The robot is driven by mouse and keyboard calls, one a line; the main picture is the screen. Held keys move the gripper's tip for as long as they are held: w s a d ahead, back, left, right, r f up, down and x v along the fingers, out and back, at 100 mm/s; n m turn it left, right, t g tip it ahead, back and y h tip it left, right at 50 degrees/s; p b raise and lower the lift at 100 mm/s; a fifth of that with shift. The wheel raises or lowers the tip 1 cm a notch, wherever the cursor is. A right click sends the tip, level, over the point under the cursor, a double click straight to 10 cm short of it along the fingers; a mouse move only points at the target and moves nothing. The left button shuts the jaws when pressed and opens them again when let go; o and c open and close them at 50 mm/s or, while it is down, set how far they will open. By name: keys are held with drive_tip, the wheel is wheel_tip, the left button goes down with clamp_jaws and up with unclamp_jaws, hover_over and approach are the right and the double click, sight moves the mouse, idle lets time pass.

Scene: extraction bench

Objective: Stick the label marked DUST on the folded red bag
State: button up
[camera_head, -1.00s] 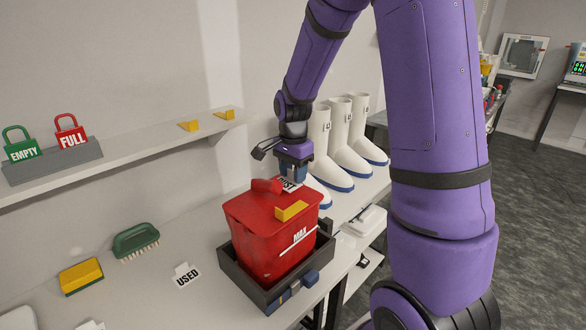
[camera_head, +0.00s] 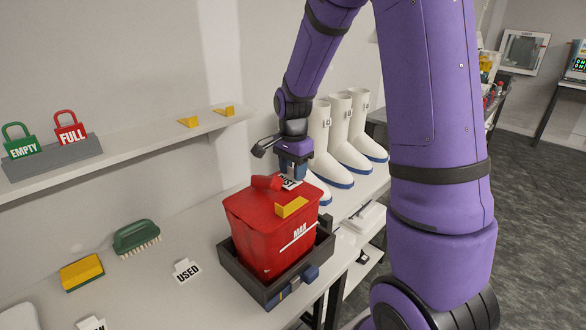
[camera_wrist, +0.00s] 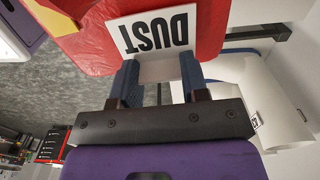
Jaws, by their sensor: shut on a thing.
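The folded red bag (camera_head: 262,222) stands upright in a dark open tray (camera_head: 262,290), with a red roll and a yellow tab on its top and the word MAX on its front. My gripper (camera_wrist: 158,80) is shut on the white DUST label (camera_wrist: 150,38), pinching its narrow end. The label lies over the bag's top, its lettering upside down in the wrist view. In the head view the DUST label (camera_head: 291,183) is partly hidden behind the red roll. I cannot tell whether its underside touches the bag.
White boots (camera_head: 340,140) stand close behind my gripper. A USED label (camera_head: 187,271), a green brush (camera_head: 136,238) and a yellow sponge (camera_head: 81,273) lie left of the tray. A shelf above holds the EMPTY tag (camera_head: 21,143) and FULL tag (camera_head: 70,129).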

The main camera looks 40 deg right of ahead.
drive_tip(key=shift+f, duration=0.4)
idle(1.0)
drive_tip(key=o, duration=1)
drive_tip(key=shift+c, duration=0.2)
drive_tip(key=shift+r, duration=0.1)
wheel_tip(320, 180, up, 11)
drive_tip(key=shift+f, duration=0.2)
drive_tip(key=shift+c, duration=0.2)
